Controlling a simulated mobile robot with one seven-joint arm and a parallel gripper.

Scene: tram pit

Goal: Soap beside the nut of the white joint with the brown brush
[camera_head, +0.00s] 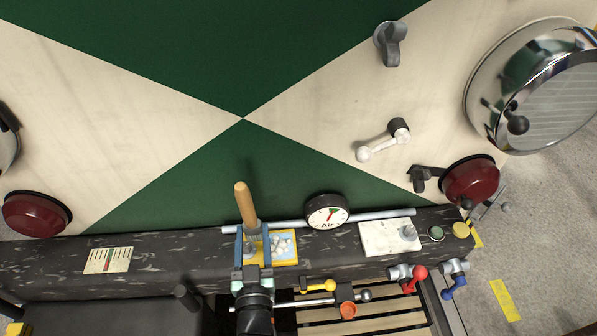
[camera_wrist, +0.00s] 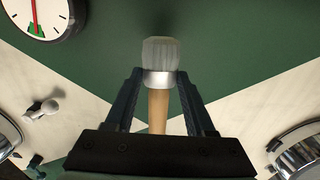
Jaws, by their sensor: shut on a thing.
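My gripper (camera_head: 252,230) is shut on a brush with a light brown wooden handle (camera_head: 245,203), low in the head view. In the wrist view the brush's pale grey bristles (camera_wrist: 160,53) and metal ferrule (camera_wrist: 158,78) show, with the handle between the fingers. The white joint (camera_head: 380,143), with a dark round end, is on the pale panel right of centre, well up and right of my gripper. It also shows at the left of the wrist view (camera_wrist: 42,108). Its nut is too small to make out. The bristles stand clear of it.
A yellow tray with white foamy lumps (camera_head: 292,260) lies beside my gripper. An Air gauge (camera_head: 327,212) and a silver pipe (camera_head: 385,215) are nearby. A grey joint (camera_head: 391,43), a black joint (camera_head: 421,178) and a red lamp (camera_head: 470,181) surround the white one.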

